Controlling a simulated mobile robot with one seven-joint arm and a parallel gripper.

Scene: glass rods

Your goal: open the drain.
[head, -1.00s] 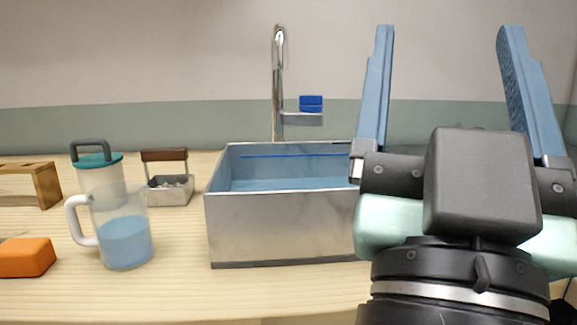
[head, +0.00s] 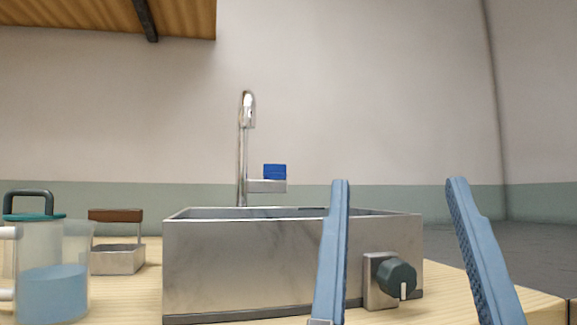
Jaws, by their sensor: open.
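The metal sink (head: 255,265) stands on the wooden counter in the head view. On the right part of its front wall is a dark round knob (head: 398,278) on a metal plate, with a white mark pointing down. My gripper (head: 398,182) is open and empty, its two blue fingers pointing up. In the picture the knob lies between the fingers; I cannot tell how far in front of it they are. The left finger covers part of the sink front. The sink's inside and the drain hole are hidden.
A tall faucet (head: 243,155) with a blue-topped lever (head: 275,172) rises behind the sink. At left stand a jug of blue liquid (head: 52,290), a teal-lidded container (head: 33,217) and a metal basket (head: 117,260) with a brown handle. The counter right of the sink is clear.

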